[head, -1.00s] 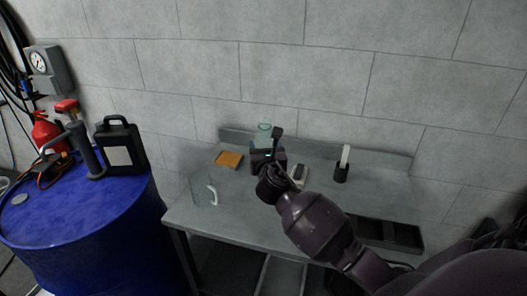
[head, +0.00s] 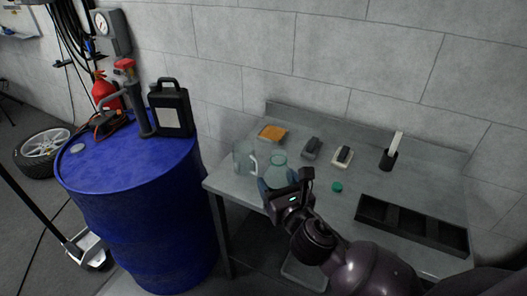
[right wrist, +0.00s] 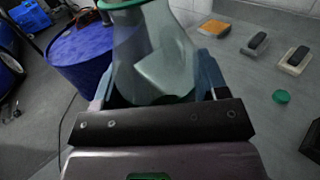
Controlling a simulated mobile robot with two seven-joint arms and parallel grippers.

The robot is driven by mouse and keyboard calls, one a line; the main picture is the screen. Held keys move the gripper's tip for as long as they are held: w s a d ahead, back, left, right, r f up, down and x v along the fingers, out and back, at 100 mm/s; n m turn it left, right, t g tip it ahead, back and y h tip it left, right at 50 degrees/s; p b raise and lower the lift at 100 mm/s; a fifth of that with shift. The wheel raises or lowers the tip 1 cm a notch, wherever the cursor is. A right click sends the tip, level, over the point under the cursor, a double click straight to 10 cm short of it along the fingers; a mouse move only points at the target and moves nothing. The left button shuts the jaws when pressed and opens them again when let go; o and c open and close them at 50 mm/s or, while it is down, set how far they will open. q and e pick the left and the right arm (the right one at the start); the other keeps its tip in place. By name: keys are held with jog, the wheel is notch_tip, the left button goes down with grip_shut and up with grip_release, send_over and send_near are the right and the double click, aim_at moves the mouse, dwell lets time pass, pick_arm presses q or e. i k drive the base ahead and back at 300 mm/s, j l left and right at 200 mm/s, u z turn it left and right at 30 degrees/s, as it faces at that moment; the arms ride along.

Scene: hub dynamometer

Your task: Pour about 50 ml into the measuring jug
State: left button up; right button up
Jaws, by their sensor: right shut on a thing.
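The measuring jug (head: 243,158), clear with a pale handle, stands on the bench near its left end. My right gripper (head: 281,187) is shut on a clear, green-tinted flask (head: 279,168) with a wide base and narrower neck. The flask is just right of the jug's handle and looks roughly upright; whether they touch is unclear. In the right wrist view the flask (right wrist: 150,45) sits between the blue fingers, its green rim at the top edge. A pale shape shows through its glass; the liquid level cannot be read. My left gripper is not in view.
A green cap (head: 337,186) lies on the grey bench (head: 330,215). Behind are an orange pad (head: 272,133), two small dark-topped blocks and a black holder (head: 388,160). A black divided tray (head: 411,225) is at right. A blue drum (head: 135,220) stands left of the bench.

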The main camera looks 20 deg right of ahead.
aim_at(245, 160)
jog(key=i+j+z, duration=0.2)
jog(key=z, duration=0.15)
jog(key=i+j+z, duration=0.7)
jog(key=k+l, duration=0.05)
jog(key=k, duration=0.05)
